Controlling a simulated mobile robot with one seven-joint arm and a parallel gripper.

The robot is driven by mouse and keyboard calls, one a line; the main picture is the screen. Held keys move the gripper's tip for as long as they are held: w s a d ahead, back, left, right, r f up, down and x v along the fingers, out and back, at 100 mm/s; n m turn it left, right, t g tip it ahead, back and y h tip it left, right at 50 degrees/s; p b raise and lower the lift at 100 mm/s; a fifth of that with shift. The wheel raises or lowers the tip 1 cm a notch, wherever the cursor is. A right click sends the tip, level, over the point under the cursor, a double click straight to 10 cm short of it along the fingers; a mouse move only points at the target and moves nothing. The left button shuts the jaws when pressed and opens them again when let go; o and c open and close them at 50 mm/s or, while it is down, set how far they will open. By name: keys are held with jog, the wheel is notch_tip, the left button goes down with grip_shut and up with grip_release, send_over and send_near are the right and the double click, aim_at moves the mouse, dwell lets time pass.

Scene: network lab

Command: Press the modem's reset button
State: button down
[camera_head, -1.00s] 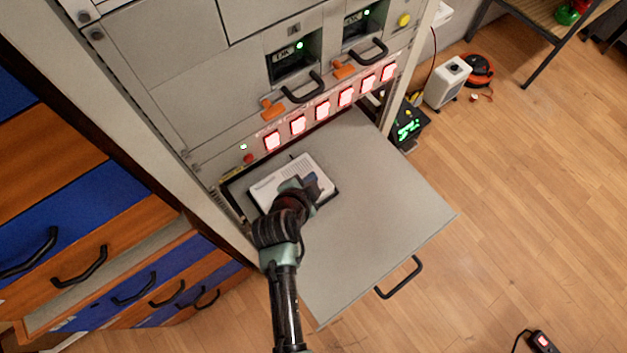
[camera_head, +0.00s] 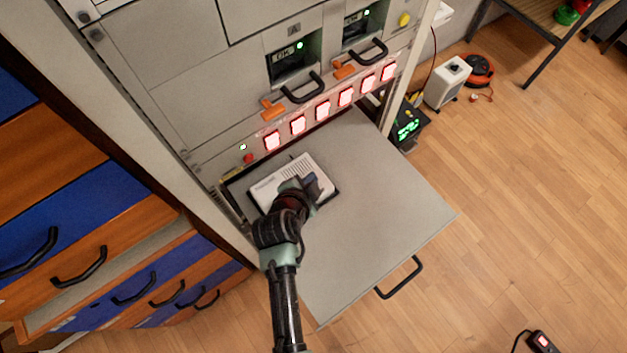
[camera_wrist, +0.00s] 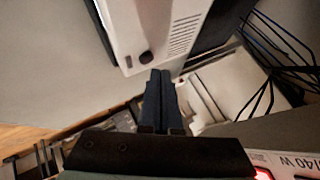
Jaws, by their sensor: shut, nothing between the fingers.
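The modem (camera_head: 272,188) is a white box with a vented top, lying on the pulled-out grey shelf at its rack end. In the wrist view the modem (camera_wrist: 158,28) fills the top middle, with vent slots and a dark round spot (camera_wrist: 146,57) near its lower edge. That spot looks like a button, but I cannot tell for sure. My gripper (camera_head: 312,182) is over the modem's right side in the head view and hides part of it. In the wrist view my gripper (camera_wrist: 160,74) is shut and empty, its tips close to the modem's edge; contact cannot be told.
The grey shelf (camera_head: 375,205) has free room to the right, with a black handle (camera_head: 400,278) at its front. A row of red-lit switches (camera_head: 322,110) runs along the rack above. Black cables (camera_wrist: 275,65) show at right in the wrist view. Blue-and-wood drawers (camera_head: 85,205) stand left.

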jog(key=shift+f, duration=0.15)
jog(key=shift+f+b, duration=0.3)
jog(key=shift+b, duration=0.25)
jog(key=shift+f+b, duration=0.35)
jog(key=shift+b, duration=0.05)
dwell(0.8)
jog(key=shift+r, duration=0.15)
jog(key=shift+r+p, duration=0.6)
jog(key=shift+r, duration=0.05)
notch_tip(320, 180, up, 5)
jog(key=p, duration=0.4)
dwell(0.9)
